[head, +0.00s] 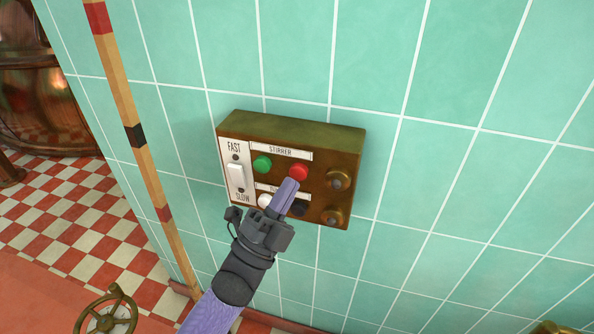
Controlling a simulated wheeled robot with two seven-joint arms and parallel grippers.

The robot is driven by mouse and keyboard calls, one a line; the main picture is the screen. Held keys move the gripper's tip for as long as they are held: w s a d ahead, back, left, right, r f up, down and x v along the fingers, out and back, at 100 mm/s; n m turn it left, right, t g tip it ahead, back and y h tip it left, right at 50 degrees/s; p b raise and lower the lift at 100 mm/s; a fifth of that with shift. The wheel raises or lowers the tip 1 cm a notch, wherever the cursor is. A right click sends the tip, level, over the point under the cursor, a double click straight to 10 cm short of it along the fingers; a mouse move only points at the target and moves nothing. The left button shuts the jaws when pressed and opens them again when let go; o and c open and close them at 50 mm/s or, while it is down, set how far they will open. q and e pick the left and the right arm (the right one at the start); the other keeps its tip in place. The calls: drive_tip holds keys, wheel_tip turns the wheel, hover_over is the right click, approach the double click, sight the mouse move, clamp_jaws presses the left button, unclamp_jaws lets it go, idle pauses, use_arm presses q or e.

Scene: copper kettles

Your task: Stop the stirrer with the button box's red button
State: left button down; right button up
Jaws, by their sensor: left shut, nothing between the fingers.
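The brass button box (343,150) is fixed to the green tiled wall in the middle of the head view. Under its STIRRER label are a green button (262,163) at left and a red button (299,171) at right. My left gripper (288,184) is shut and empty, its fingertips just below the red button in the picture. I cannot tell whether they touch it. The fingers partly cover the lower row, where a white button (265,201) and a black button (300,207) show. My right gripper is not in view.
A white FAST/SLOW rocker switch (236,175) and two round brass-rimmed fittings (339,180) are on the box. A banded wooden pole (135,135) leans at left. A handwheel (106,314) is at the lower left, a copper kettle (40,100) behind. The wall at right is clear.

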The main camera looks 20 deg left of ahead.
use_arm(q)
drive_tip(key=shift+s, duration=0.1)
drive_tip(key=s+p, duration=0.2)
drive_tip(key=s, duration=0.2)
drive_tip(key=shift+s+a+p, duration=0.1)
drive_tip(key=shift+s+p, duration=0.2)
drive_tip(key=shift+s, duration=0.1)
idle(0.5)
